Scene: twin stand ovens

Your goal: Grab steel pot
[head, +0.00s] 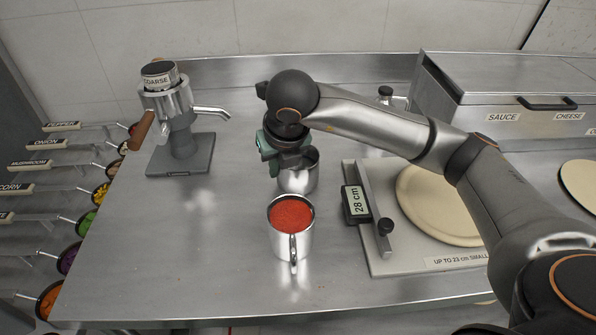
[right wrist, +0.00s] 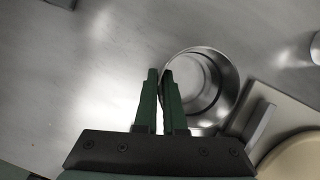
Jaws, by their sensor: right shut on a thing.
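An empty steel pot (head: 303,180) stands on the steel counter, behind a steel mug of red sauce (head: 291,240). My right gripper (head: 280,165) reaches down at the pot's left side, its fingers partly hidden in the head view. In the right wrist view the green fingers (right wrist: 160,78) are close together at the left rim of the pot (right wrist: 213,85), shut on its wall. The pot looks upright, and its inside is bare. My left gripper is not in view.
A grinder labelled COARSE (head: 178,120) stands at the back left. A board with dough (head: 430,205) and a 28 cm display (head: 355,204) lie close to the right. Ingredient scoops line the left edge. The counter's left middle (head: 190,240) is clear.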

